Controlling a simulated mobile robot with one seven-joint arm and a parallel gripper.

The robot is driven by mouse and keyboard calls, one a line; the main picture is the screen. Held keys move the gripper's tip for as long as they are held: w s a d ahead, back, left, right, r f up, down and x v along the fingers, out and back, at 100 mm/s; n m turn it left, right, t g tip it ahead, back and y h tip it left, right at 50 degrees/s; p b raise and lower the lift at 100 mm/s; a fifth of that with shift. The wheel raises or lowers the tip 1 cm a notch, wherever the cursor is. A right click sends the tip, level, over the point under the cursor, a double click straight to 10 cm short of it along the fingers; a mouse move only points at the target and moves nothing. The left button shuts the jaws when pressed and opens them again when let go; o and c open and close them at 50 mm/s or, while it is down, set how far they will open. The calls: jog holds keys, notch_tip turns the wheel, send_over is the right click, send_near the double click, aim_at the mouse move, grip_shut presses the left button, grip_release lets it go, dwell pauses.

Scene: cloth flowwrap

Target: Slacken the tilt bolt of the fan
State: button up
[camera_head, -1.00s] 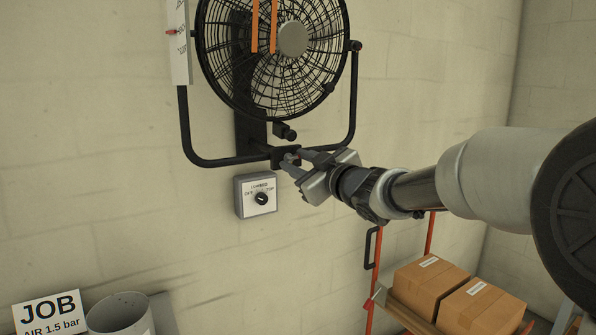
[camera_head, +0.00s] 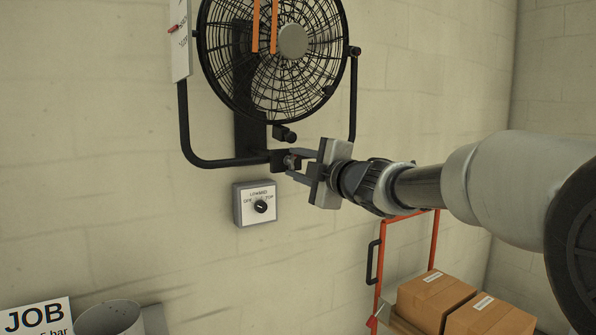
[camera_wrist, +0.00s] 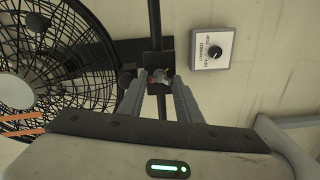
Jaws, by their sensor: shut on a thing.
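The black fan (camera_head: 293,40) hangs on the wall in a U-shaped black tube bracket (camera_head: 225,162). A small dark plate (camera_head: 279,162) sits at the bottom of the bracket and carries a grey bolt (camera_wrist: 160,77) with some red on it. My gripper (camera_head: 293,164) points left at this plate and is shut on the bolt. In the wrist view the two grey fingers (camera_wrist: 160,92) lie on either side of the bolt head. In the head view the fingers partly hide the bolt.
A grey switch box (camera_head: 242,210) with a black knob is on the wall just below the plate. A black knob (camera_head: 287,135) juts out above my fingers. Cardboard boxes (camera_head: 436,297) on an orange cart stand at lower right. A JOB sign (camera_head: 35,318) is at lower left.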

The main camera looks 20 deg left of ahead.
jog(key=shift+n, duration=0.6)
jog(key=shift+n+b, duration=0.3)
jog(key=o, duration=1)
jog(key=shift+o, duration=0.2)
